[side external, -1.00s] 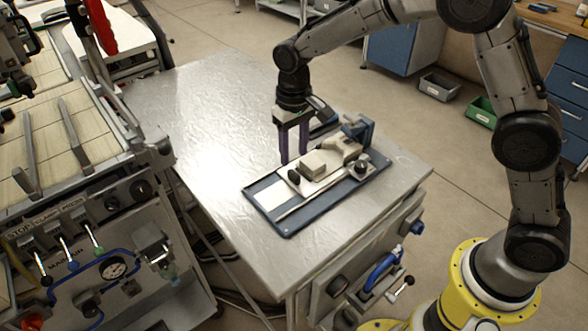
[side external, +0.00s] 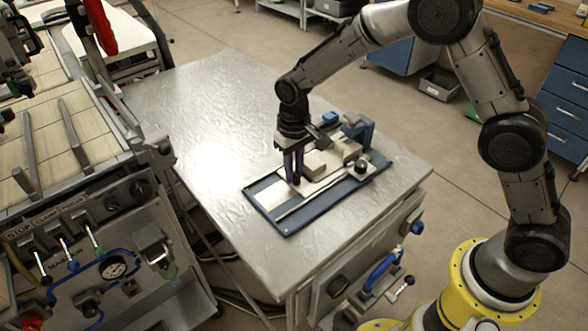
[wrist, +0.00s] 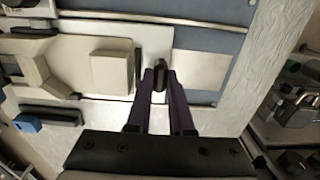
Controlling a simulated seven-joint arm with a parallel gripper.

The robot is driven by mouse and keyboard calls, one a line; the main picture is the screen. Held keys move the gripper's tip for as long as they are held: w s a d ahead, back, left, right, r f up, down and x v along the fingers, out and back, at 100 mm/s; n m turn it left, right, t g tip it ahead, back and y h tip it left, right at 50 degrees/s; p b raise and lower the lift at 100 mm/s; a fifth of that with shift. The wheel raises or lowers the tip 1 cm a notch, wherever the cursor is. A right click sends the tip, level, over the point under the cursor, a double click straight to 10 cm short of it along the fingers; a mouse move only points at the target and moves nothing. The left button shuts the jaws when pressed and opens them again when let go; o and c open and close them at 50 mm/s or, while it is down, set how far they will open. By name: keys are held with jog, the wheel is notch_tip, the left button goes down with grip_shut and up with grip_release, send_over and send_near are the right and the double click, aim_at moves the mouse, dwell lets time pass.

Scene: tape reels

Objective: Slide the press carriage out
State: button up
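The press carriage (side external: 325,167) is a pale plate with a raised beige block, lying on a blue base (side external: 286,219) on the metal bench; it also shows in the wrist view (wrist: 90,78). A black upright knob (wrist: 159,82) stands at the carriage's end, near a white square (wrist: 199,70) on the base. My gripper (wrist: 159,74) points down with its two purple fingers close together, one on each side of the knob, and appears shut on it. In the side view my gripper (side external: 293,183) mostly hides the knob.
A blue bracket (side external: 363,131) stands at the far end of the base, and a dark round knob (side external: 361,166) sits on its near side. Rails run along the base. The bench (side external: 200,110) is clear to the left. A control panel (side external: 95,250) stands at the left.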

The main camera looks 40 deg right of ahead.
grip_shut()
dwell(0.9)
jog(key=a, duration=0.7)
jog(key=shift+w+a+r, duration=0.1)
jog(key=shift+a, duration=0.2)
jog(key=o, duration=0.6)
grip_release()
jog(key=shift+o, duration=0.2)
notch_tip(320, 180, up, 14)
